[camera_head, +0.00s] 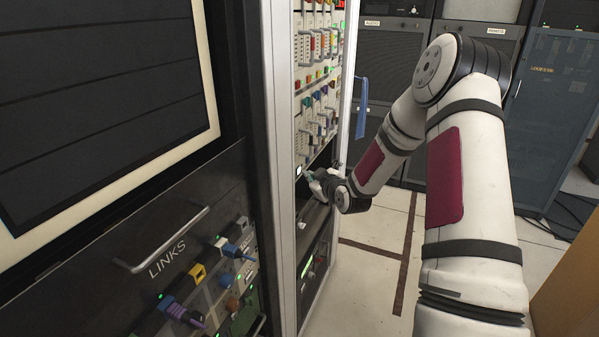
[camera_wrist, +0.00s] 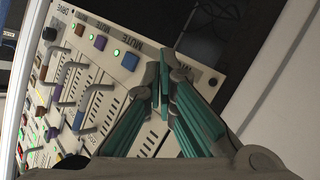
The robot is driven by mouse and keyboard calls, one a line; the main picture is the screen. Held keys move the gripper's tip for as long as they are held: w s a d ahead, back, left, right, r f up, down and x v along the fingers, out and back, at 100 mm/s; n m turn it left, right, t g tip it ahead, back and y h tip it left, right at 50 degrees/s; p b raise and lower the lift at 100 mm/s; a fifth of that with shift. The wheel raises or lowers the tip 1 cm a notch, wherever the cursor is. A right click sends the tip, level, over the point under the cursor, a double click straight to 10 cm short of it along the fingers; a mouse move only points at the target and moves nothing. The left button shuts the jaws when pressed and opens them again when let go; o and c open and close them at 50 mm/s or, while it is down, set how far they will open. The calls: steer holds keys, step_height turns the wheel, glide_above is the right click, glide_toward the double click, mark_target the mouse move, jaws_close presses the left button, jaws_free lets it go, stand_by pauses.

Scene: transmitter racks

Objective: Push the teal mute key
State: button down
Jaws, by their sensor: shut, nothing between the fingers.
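In the wrist view my gripper (camera_wrist: 160,85) has its fingers together, with teal-coloured pads along them. The tips lie over the upper right part of a pale control panel (camera_wrist: 112,75). A blue to blue-teal key (camera_wrist: 130,61) with a lit green lamp sits just left of the fingertips, below a MUTE label. I cannot tell if it is the teal one. Part of another label shows beside the tips, and any key under the fingers is hidden. In the head view my gripper (camera_head: 312,178) is at the panel's lower edge, with nothing held; contact cannot be told.
Purple (camera_wrist: 100,43) and brown (camera_wrist: 80,29) keys sit left of the blue one. Metal handles (camera_wrist: 92,118) stand out from the panel. A dark opening (camera_head: 316,192) lies below the panel in the rack. A blue strap (camera_head: 361,108) hangs at the rack's right side.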

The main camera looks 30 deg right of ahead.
steer(key=shift+w, duration=0.1)
stand_by(0.3)
steer(key=shift+w+a, duration=0.3)
stand_by(0.6)
steer(key=shift+s+d, duration=0.3)
steer(key=shift+s, duration=0.1)
steer(key=shift+s+d+p, duration=0.65)
steer(key=shift+s+d, duration=0.3)
steer(key=shift+s, duration=0.25)
steer(key=shift+s+d+p, duration=0.65)
steer(key=shift+s+d, duration=0.25)
steer(key=shift+s, duration=0.25)
